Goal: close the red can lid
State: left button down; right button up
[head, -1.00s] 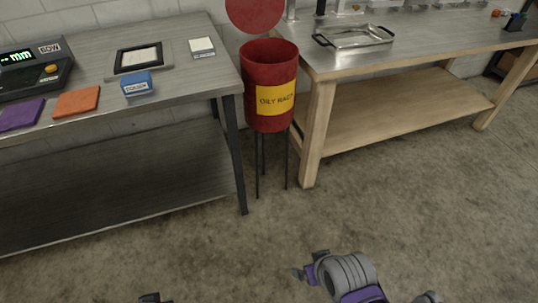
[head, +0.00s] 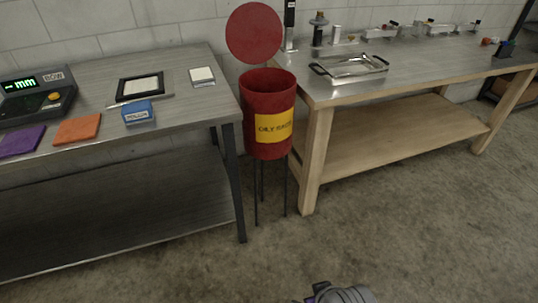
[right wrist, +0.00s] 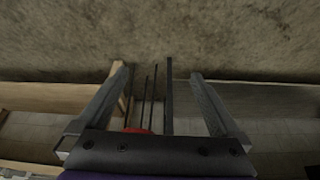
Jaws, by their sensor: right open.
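The red can (head: 268,120) with a yellow "OILY RAGS" label stands on thin dark legs between two tables in the head view. Its round red lid (head: 254,33) stands raised, upright behind the open top. In the right wrist view, which appears upside down, the thin legs and a small red part of the can (right wrist: 137,130) show between the fingers. My right gripper (right wrist: 160,75) is open, with nothing between its fingertips; the can is beyond it. Part of my right arm shows at the head view's bottom edge. My left gripper is out of view.
A metal table (head: 165,105) on the left holds a blue box (head: 137,112), a framed item and a digital readout. A wooden workbench (head: 320,110) on the right holds a metal tray (head: 349,67). Both stand close to the can. The concrete floor (head: 400,240) in front is clear.

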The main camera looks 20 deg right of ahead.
aim_at(254, 31)
jog(key=i+l+u, duration=0.5)
jog(key=l, duration=0.2)
jog(key=i+l+u, duration=0.25)
jog(key=l, duration=0.15)
